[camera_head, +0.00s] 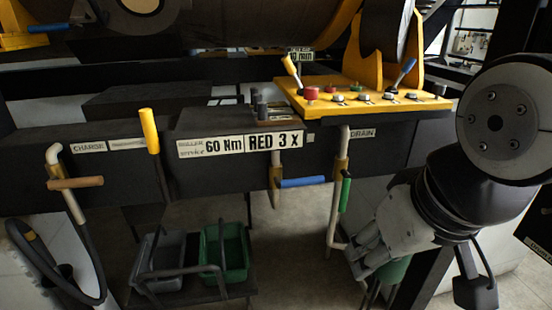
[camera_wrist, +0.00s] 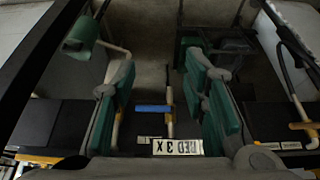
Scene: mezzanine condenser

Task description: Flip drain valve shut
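The drain valve is on a pale vertical pipe (camera_head: 335,205) below the DRAIN label (camera_head: 362,133). Its green lever handle (camera_head: 345,195) hangs down, roughly in line with the pipe. My gripper (camera_head: 354,262) is low and right of the handle in the head view, apart from it. In the wrist view my gripper (camera_wrist: 160,92) is open, its two green-padded fingers wide apart with nothing held. The drain pipe (camera_wrist: 126,52) shows beside the left finger there; I cannot make out the green handle, which that finger may hide.
A blue-handled valve (camera_head: 302,182) is left of the drain pipe; its handle shows between my fingers in the wrist view (camera_wrist: 152,108). Left stand a yellow-topped lever (camera_head: 150,130) and the charge valve's tan handle (camera_head: 75,183). A yellow control panel (camera_head: 365,102) overhangs. A green bin (camera_head: 236,262) sits below.

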